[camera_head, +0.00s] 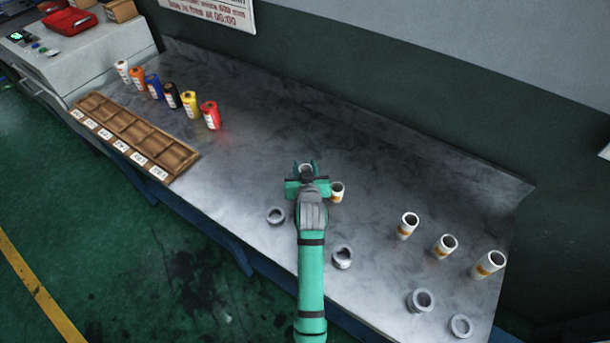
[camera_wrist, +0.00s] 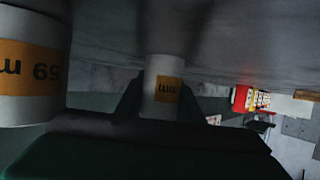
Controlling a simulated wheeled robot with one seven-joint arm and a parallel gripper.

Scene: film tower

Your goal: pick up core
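Hollow white cores with orange labels stand on the grey metal bench. One small core (camera_wrist: 162,92) is upright between the fingers of my gripper (camera_head: 306,170) in the wrist view. In the head view only its rim shows between the fingertips. I cannot tell whether the fingers press on it. Three more cores, (camera_head: 407,226), (camera_head: 444,247) and (camera_head: 488,265), stand apart to the right.
Several grey rings (camera_head: 275,215) lie along the bench (camera_head: 235,170). Coloured film canisters (camera_head: 210,116) stand in a row at the left behind a wooden compartment tray (camera_head: 130,130). A dark wall (camera_head: 400,110) runs behind the bench. Clear bench lies between canisters and gripper.

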